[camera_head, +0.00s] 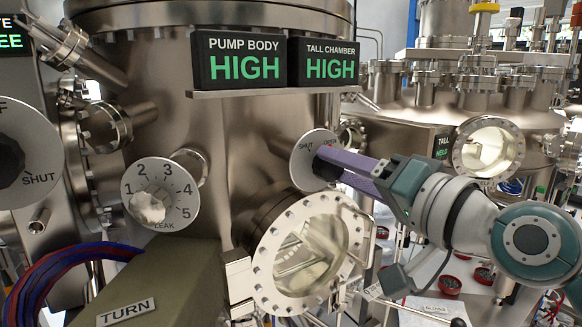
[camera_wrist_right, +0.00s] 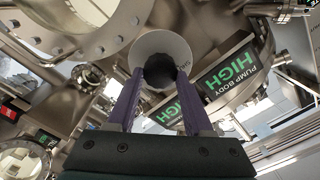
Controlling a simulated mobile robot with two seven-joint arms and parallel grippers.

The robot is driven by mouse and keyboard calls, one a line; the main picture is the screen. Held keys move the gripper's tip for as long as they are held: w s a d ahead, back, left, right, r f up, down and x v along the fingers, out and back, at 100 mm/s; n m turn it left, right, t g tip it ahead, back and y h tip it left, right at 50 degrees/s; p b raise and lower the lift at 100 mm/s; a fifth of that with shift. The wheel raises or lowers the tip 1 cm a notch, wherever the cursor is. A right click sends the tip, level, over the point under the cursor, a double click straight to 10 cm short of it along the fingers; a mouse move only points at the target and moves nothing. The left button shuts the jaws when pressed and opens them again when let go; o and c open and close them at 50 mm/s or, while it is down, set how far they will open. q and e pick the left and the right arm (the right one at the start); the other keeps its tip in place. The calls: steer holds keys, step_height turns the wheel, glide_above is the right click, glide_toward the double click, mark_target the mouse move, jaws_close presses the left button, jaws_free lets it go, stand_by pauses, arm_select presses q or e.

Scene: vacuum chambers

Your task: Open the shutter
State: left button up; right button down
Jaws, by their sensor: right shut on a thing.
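A round white dial plate (camera_head: 302,176) marked SHUT and OPEN stands on the chamber in the middle of the head view. A dark knob (camera_wrist_right: 160,70) sits at its centre. My right gripper (camera_head: 322,162) reaches in from the right, its purple fingers shut on the knob. In the right wrist view the right gripper (camera_wrist_right: 159,80) has one finger on each side of the knob, in front of the pale plate (camera_wrist_right: 176,40). The fingers partly hide the knob and plate in the head view. My left gripper is not in view.
A round glass viewport (camera_head: 310,255) with a bolted flange and handle lies just below the dial. A leak dial (camera_head: 158,192) is at left. PUMP BODY and TALL CHAMBER displays (camera_head: 285,62) reading HIGH sit above. Another chamber with a viewport (camera_head: 489,147) stands behind right.

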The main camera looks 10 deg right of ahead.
stand_by(0.5)
steer(key=shift+c, duration=1.5)
jaws_free()
steer(key=shift+s, duration=0.1)
steer(key=b+v, duration=0.2)
steer(key=v, duration=0.7)
steer(key=shift+s+d, duration=0.15)
steer(key=shift+s, duration=0.2)
